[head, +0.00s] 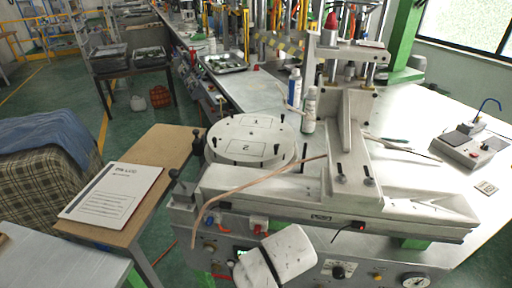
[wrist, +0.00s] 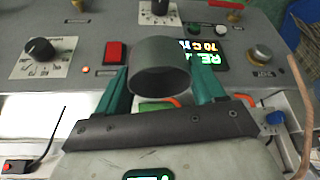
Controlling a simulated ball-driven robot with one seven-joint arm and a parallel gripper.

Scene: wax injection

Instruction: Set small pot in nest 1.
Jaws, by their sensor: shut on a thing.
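In the wrist view, my gripper (wrist: 160,78) has its green fingers shut on the small pot (wrist: 160,60), a plain grey cylinder with its round rim toward the camera. The pot is in front of the machine's control panel. In the head view the pot and fingers are hidden behind my white arm links at the bottom centre. Nest 1 (head: 256,121) is the far marked area on the round grey plate (head: 213,158), empty. Nest 2 (head: 246,147) is the nearer area, also empty. My gripper is away from the plate, on its near side.
The machine's clamp column (head: 350,140) stands right of the plate. A bent copper-coloured tube (head: 245,185) crosses in front of the plate. A wooden side table (head: 150,150) with a printed sheet (head: 112,193) is at left.

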